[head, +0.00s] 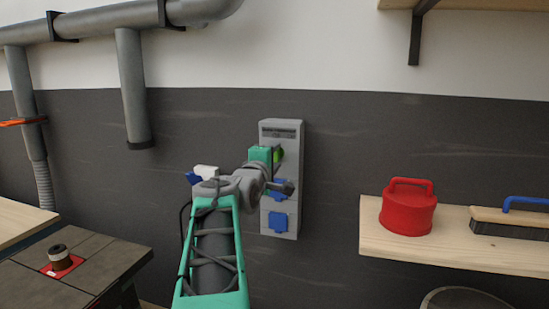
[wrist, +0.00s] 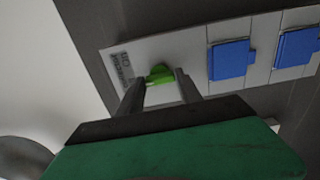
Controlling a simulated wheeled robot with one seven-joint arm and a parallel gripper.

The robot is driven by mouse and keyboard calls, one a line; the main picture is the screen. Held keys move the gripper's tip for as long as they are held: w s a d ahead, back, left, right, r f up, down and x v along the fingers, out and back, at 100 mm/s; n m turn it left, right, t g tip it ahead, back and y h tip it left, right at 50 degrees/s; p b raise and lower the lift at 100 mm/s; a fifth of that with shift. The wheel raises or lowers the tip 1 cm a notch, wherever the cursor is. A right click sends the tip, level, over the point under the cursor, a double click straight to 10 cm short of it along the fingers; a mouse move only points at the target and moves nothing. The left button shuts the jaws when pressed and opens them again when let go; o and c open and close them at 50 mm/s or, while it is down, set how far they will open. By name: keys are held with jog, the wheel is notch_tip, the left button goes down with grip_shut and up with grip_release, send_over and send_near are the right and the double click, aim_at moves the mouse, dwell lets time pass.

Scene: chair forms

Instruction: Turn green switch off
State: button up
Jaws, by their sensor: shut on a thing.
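The green switch (wrist: 160,74) sits on a grey panel (wrist: 190,48) fixed to the wall. In the wrist view my gripper (wrist: 160,82) has its two dark fingers either side of the switch, shut on it.
Blue socket covers (wrist: 230,60) are on the panel past the switch. A wooden shelf (head: 450,257) to the right bears a red container (head: 408,210) and a blue-handled brush (head: 515,216). A workbench (head: 80,275) is at lower left, and grey pipes (head: 130,80) run along the upper left wall.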

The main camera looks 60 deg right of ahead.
jog(key=o, duration=1.4)
jog(key=shift+a, duration=0.1)
jog(key=a, duration=0.2)
jog(key=a+b, duration=0.1)
jog(key=a, duration=0.2)
jog(key=s+a, duration=0.1)
jog(key=a, duration=0.1)
jog(key=shift+s+a, duration=0.1)
jog(key=shift+a, duration=0.2)
